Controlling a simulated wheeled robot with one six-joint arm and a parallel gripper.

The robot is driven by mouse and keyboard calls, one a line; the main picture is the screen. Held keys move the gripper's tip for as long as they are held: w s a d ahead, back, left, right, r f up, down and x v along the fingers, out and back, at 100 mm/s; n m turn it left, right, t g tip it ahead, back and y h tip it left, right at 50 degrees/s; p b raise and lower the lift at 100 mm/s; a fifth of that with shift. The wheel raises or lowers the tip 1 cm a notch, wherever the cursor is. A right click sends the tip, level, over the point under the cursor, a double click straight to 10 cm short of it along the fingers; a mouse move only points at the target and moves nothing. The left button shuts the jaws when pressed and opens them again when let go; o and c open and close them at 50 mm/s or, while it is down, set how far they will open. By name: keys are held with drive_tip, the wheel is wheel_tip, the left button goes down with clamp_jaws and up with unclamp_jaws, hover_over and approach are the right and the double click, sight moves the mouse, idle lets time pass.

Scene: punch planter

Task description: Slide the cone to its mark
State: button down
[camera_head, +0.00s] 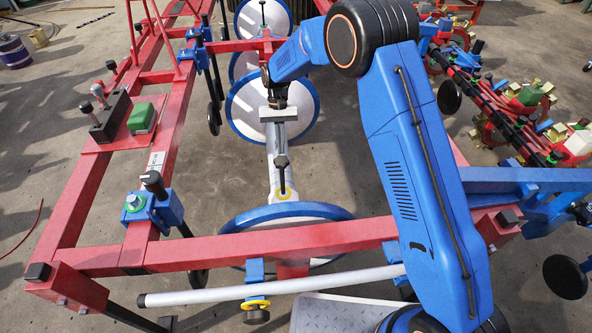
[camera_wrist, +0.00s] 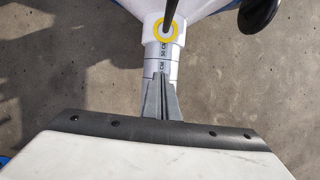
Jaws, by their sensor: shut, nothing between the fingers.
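A white cone-like collar (camera_wrist: 165,30) with a yellow ring sits on a pale tube (camera_wrist: 153,72) at the top of the wrist view. A dark rod runs into the ring. The tube carries black scale lines and lettering, part reading CM. The collar also shows in the head view (camera_head: 284,195), at the lower end of the tube above a white disc. My gripper (camera_wrist: 160,82) is shut and empty, its fingers over the tube just short of the collar. In the head view my gripper (camera_head: 279,127) hangs over the tube. I cannot tell whether the fingertips touch it.
A red frame (camera_head: 240,244) surrounds the tube, with a crossbar in front. White discs with blue rims (camera_head: 240,108) stand behind. A dark block with knobs (camera_head: 108,118) and a green box (camera_head: 142,118) sit on the left beam. Open concrete floor lies between the beams.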

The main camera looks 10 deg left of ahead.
sight(283, 181)
drive_tip(key=shift+n, duration=0.3)
drive_tip(key=x, duration=1)
drive_tip(key=shift+a, duration=0.1)
drive_tip(key=s, duration=0.3)
drive_tip(key=shift+d+f, duration=0.15)
drive_tip(key=shift+d, duration=0.25)
drive_tip(key=shift+s+d, duration=0.1)
drive_tip(key=shift+s, duration=0.4)
drive_tip(key=shift+s, duration=0.1)
drive_tip(key=shift+s+d, duration=0.2)
drive_tip(key=shift+s, duration=0.45)
